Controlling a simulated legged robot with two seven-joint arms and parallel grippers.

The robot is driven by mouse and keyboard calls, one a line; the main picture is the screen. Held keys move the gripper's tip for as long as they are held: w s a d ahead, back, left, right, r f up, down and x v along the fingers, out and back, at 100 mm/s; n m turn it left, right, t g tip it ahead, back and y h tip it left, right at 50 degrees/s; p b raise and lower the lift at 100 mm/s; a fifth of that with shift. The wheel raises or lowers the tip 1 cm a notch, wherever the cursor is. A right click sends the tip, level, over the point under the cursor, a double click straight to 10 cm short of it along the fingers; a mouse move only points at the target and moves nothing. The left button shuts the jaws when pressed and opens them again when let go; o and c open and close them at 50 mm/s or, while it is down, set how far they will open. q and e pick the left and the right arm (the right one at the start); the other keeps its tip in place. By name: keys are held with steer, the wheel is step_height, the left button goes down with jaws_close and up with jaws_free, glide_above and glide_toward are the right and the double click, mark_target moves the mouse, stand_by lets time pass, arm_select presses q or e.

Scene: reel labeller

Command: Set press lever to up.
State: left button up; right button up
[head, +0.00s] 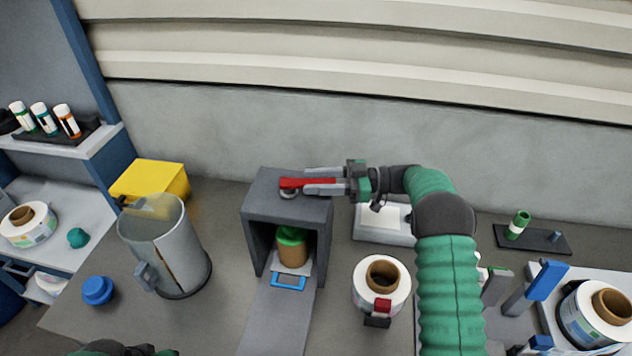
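The press (262,205) is a dark grey, box-shaped housing with an open front. Its red press lever (291,183) lies about level across the top, pointing right from a round pivot. My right gripper (306,181) reaches in from the right, with one finger on each side of the lever. The red bar fills the gap between the fingers, so it looks shut on the lever. Inside the press stands a brown jar with a green lid (292,248). My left gripper is not in view; only a dark piece of my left arm shows at the bottom left edge.
A grey cylindrical container (160,245) and a yellow box (152,180) stand left of the press, with a blue cap (97,290) in front. A label reel (365,292) stands to the right, near my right arm. A wall closes off the back.

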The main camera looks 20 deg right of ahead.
steer(key=shift+o, duration=1)
steer(key=shift+w+f, duration=0.1)
steer(key=b+v, duration=0.3)
steer(key=v, duration=1.4)
steer(key=shift+b, duration=0.35)
steer(key=shift+w, duration=0.1)
